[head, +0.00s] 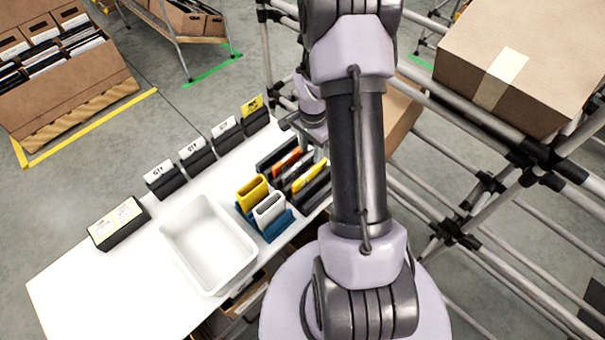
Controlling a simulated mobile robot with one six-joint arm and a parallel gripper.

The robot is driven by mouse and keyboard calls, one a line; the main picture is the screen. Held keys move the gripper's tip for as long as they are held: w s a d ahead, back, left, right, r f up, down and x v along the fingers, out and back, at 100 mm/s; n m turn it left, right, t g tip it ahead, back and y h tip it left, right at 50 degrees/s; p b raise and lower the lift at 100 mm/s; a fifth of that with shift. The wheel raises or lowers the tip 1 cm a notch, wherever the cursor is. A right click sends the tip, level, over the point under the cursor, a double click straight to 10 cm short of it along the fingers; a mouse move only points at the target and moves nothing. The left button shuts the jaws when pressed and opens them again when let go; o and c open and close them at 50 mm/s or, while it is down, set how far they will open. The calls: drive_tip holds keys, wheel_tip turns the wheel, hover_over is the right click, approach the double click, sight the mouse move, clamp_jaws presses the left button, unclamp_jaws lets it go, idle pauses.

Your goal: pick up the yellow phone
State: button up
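A slim yellow phone-like slab (310,177) stands on edge in a dark slotted rack (317,192) on the white table, right of the bin. An orange slab (287,160) and a pale one stand behind it in the same rack. A yellow open-topped holder (252,193) and a white one (270,209) stand in front, on a blue base (277,229). My gripper (312,143) is at the rack's far end, partly hidden by my arm. Its fingers are too small and covered to tell whether they are open or shut, or whether they touch anything.
A white empty bin (208,246) stands left of the holders. Several black card holders line the table's back edge, and a black labelled box (119,223) is at left. A pipe rack with a large carton (520,60) stands close on the right.

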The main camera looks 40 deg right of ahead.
sight(310, 172)
wheel_tip(310, 172, down, 3)
drive_tip(key=shift+f+b, duration=0.2)
drive_tip(key=shift+b, duration=0.15)
drive_tip(key=f, duration=0.1)
drive_tip(key=f+b, duration=0.1)
drive_tip(key=f, duration=0.1)
drive_tip(key=f+b, duration=0.1)
drive_tip(key=f, duration=0.1)
drive_tip(key=shift+s+a, duration=0.3)
drive_tip(key=shift+a, duration=0.05)
drive_tip(key=shift+f+b, duration=0.3)
drive_tip(key=shift+r, duration=0.15)
drive_tip(key=shift+c, duration=0.5)
clamp_jaws()
